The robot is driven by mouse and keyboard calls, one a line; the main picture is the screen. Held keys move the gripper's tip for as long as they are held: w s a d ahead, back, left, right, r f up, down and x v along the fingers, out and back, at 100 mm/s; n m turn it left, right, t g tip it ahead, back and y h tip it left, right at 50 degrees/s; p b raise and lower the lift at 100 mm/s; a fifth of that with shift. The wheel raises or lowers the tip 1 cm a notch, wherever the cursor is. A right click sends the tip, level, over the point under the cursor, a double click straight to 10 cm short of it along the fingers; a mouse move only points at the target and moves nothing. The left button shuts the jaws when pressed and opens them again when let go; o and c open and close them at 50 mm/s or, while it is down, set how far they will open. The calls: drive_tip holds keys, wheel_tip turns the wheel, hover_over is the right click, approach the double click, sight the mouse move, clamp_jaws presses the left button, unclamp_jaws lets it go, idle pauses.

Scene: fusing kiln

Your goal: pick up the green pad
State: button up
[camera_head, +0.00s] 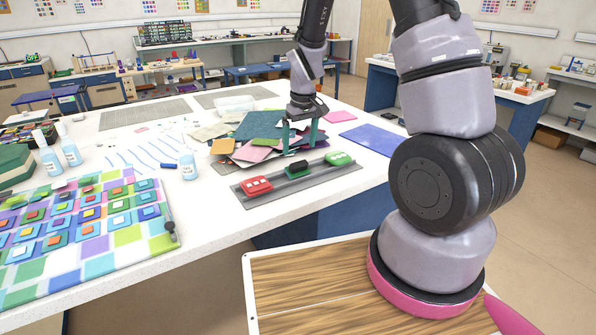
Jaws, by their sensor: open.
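A bright green pad (339,158) with pale spots on top lies at the right end of a grey rail plate (325,178). A darker green block (297,171) with a black top part sits in the middle of the plate, and a red pad (257,187) with pale spots lies at its left end. My gripper (299,146) points down with its two teal fingers apart. It appears above and behind the darker green block, left of the bright green pad, with nothing between the fingers. The exact height of the fingertips is hard to tell.
A pile of coloured sheets (258,137) lies behind the plate. A blue sheet (374,138) lies to the right. A clear bottle (188,166) stands to the left, near a colourful tiled panel (128,237). The white table (260,222) is bare in front of the plate.

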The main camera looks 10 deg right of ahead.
sight(298, 162)
drive_tip(key=f, duration=0.7)
drive_tip(key=shift+w+a+f, duration=0.15)
drive_tip(key=shift+w+a, duration=0.05)
drive_tip(key=c, duration=1.2)
wheel_tip(298, 162, up, 10)
drive_tip(key=shift+c, duration=0.2)
